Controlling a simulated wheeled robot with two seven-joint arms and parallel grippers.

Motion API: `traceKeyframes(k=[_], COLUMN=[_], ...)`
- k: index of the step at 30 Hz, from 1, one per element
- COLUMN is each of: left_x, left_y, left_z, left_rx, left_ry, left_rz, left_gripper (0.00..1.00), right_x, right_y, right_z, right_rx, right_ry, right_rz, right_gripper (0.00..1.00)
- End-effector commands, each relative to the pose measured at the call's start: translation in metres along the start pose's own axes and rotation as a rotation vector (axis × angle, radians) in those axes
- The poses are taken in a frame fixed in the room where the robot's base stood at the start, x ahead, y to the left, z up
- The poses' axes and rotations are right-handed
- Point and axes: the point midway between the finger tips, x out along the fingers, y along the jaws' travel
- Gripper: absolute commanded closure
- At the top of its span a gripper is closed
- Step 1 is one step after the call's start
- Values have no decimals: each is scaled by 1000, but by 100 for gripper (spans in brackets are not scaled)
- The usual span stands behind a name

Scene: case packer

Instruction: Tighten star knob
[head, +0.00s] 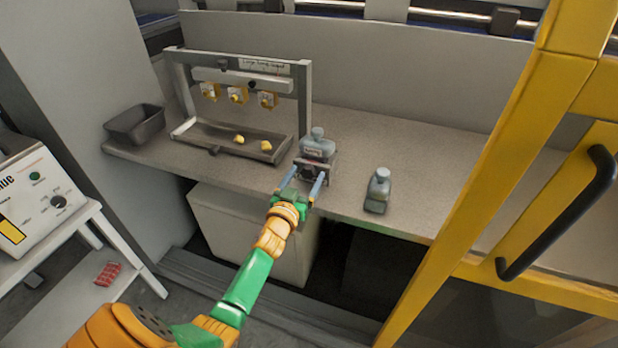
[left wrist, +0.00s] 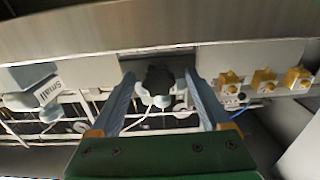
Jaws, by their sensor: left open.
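The black star knob (left wrist: 159,82) shows in the left wrist view, between the two blue-grey fingers of my left gripper (left wrist: 159,76). The fingers stand apart on either side of it, with a gap visible at each side. In the head view my left gripper (head: 304,178) is at the front of a grey bottle-shaped piece (head: 317,147) in a dark holder at the bench's front edge. The knob cannot be made out clearly there, being small and near the fingers. My right gripper is not seen.
A second grey bottle-shaped piece (head: 378,191) stands on the bench to the right. A metal frame with yellow blocks (head: 237,96) and a tray (head: 192,134) stand left. A dark bin (head: 135,124) is at the far left. A yellow post (head: 480,190) rises at right.

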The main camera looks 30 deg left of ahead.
Motion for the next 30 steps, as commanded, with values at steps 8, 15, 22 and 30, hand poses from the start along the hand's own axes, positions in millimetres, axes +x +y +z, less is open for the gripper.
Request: traceKeyframes(k=[8,15,22,30], left_x=[4,4,4,4], left_y=[0,0,0,0], left_z=[0,0,0,1], left_rx=[0,0,4,91], left_ry=[-2,-2,-2,-1], left_rz=[0,0,1,1], left_gripper=[19,76,100,100], right_x=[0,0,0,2], right_y=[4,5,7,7], right_z=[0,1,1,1], right_rx=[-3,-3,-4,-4], right_ry=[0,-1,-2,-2], right_rz=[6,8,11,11], right_gripper=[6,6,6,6])
